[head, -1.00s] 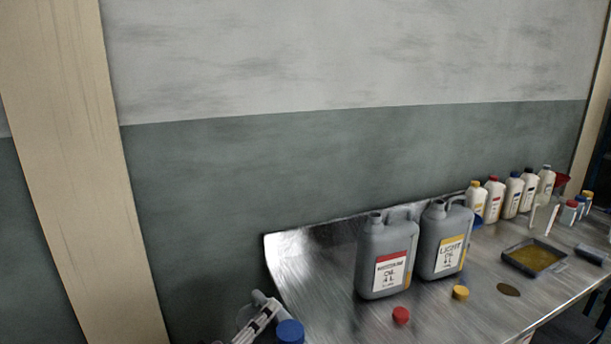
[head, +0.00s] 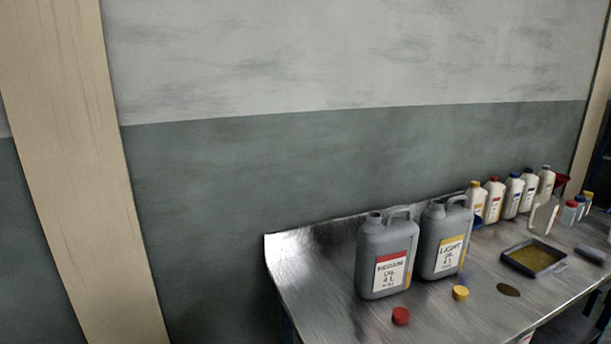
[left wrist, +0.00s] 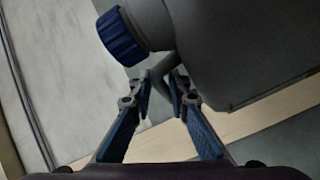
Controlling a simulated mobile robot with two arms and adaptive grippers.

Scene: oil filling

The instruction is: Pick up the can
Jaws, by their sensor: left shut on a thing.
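A grey can (left wrist: 245,50) with a blue screw cap (left wrist: 122,37) fills the upper right of the left wrist view, tilted in the picture. My left gripper (left wrist: 162,88) is shut on the can's handle, with one finger on each side of it. The can's label is not visible from here. Neither this can nor my left gripper shows in the head view now. In the head view, two other grey cans stand upright on the metal table: one with a red label (head: 387,258) and one with a yellow label (head: 445,240). My right gripper is not in view.
The metal table (head: 330,305) has a raised back edge against the wall. A red cap (head: 401,316) and a yellow cap (head: 460,293) lie in front of the cans. Several white bottles (head: 494,202) and an oil tray (head: 535,258) are at right. The table's left end is clear.

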